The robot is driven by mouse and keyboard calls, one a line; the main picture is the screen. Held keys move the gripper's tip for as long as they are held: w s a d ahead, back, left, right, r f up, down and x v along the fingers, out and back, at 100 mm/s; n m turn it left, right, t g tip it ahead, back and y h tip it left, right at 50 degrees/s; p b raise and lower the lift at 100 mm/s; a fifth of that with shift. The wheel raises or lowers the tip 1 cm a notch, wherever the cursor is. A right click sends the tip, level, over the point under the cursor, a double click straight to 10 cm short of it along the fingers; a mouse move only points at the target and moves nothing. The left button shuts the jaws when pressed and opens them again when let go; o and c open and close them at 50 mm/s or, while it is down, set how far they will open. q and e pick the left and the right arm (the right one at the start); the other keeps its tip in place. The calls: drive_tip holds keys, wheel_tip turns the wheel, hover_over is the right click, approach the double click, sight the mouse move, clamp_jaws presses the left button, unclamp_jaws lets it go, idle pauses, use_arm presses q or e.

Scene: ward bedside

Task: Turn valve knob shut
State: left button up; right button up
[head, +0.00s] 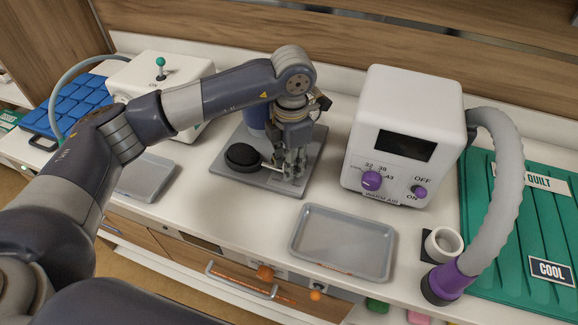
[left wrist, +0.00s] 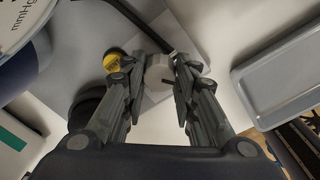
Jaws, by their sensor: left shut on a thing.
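My left gripper (head: 294,168) points down over a grey base plate (head: 230,177) that carries a blue device (head: 255,118) and a black bulb (head: 242,156). In the left wrist view the gripper's fingers (left wrist: 160,78) are closed on a pale, faceted knob (left wrist: 161,70), which looks like the valve knob. The fingers hide part of it, and its turn position cannot be told. A yellow round part (left wrist: 112,61) with small dark marks is just beside the left finger. A gauge face marked mmHg (left wrist: 22,22) shows at the upper left. My right gripper is not in view.
A white warm-air unit (head: 405,125) with purple knobs and a thick grey hose (head: 503,165) stands to the right. An empty grey tray (head: 342,245) lies in front. A white box with a green-tipped lever (head: 160,66) and another tray (head: 148,178) are left. A green quilt (head: 520,215) lies far right.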

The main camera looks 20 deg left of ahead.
use_arm(q)
drive_tip(key=shift+n+b, duration=0.35)
drive_tip(key=shift+n, duration=0.35)
drive_tip(key=shift+r, duration=0.1)
drive_tip(key=o, duration=1)
drive_tip(key=shift+o, duration=0.2)
wheel_tip(320, 180, up, 12)
drive_tip(key=shift+s+d, duration=0.15)
drive_tip(key=shift+d, duration=0.1)
